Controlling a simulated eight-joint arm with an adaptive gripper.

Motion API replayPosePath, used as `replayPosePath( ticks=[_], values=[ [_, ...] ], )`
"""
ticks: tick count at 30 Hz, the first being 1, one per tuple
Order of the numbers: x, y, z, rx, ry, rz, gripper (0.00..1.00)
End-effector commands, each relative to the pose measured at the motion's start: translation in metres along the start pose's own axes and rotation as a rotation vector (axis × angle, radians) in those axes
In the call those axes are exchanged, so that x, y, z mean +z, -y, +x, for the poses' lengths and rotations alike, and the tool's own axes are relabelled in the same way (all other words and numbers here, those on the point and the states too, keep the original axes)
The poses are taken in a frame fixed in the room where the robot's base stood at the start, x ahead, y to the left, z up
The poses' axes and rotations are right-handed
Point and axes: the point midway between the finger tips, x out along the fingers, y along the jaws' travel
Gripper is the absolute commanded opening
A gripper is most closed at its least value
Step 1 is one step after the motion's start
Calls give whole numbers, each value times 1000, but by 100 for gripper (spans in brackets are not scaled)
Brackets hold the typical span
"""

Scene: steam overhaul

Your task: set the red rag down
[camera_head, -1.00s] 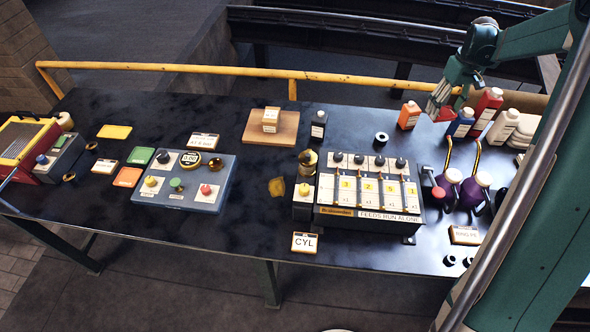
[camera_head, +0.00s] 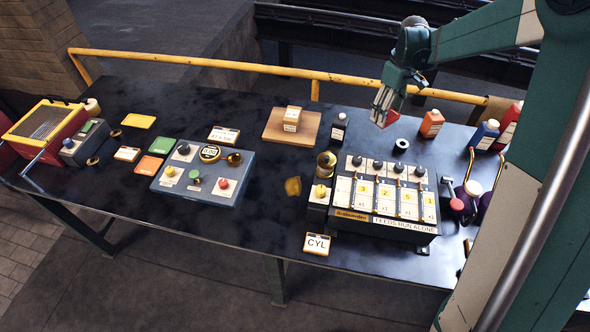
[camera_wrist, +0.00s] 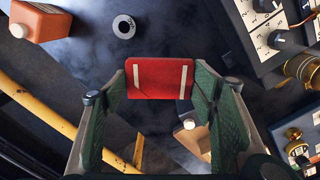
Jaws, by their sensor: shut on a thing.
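The red rag (camera_wrist: 160,78) is a small red piece with two pale stripes in the wrist view. My gripper (camera_wrist: 160,92) is shut on it, with a green finger at each side. In the head view the rag (camera_head: 380,119) shows as a small red patch below my gripper (camera_head: 383,108). It is held in the air over the back of the dark table (camera_head: 254,232), between a dark bottle and an orange bottle. The rag's underside and its exact height above the table are hidden.
A lever box (camera_head: 385,215) is in front. A wooden board (camera_head: 275,133) lies left. A yellow rail (camera_head: 200,67) runs along the back.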

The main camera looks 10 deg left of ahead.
Motion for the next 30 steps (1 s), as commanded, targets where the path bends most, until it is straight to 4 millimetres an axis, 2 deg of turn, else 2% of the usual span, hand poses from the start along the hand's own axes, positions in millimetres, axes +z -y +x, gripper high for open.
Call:
replayPosePath(
  ticks=[3,15,30],
  values=[
    [-20,32,0,0,0,-69,45],
    [-69,134,0,0,0,-289,45],
    [-106,266,1,-1,1,-562,45]
  ],
)
